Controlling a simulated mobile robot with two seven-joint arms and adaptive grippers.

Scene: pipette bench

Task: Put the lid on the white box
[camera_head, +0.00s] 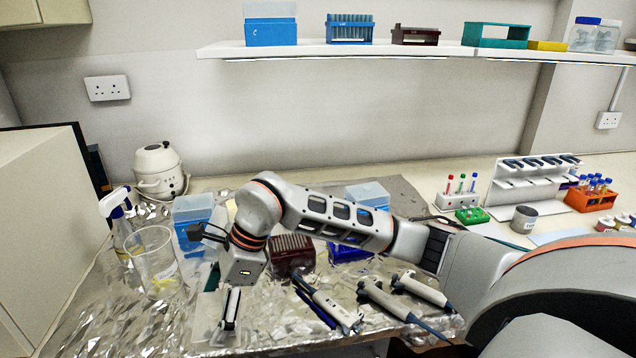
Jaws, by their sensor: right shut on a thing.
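My right gripper (231,308) points down over the front left of the foil-covered bench, at the end of my arm reaching in from the right. It is shut on a thin pale piece that looks like the lid (207,312); my fingers and wrist hide part of it. The white box cannot be told apart clearly from this pale shape, so I cannot tell whether the lid touches it. My left gripper is out of view.
A clear beaker (155,262) and a spray bottle (117,215) stand left of the gripper. A blue tip box (194,222) and a dark red rack (292,252) stand behind it. Several pipettes (385,300) lie to the right. Foil near the front edge is partly clear.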

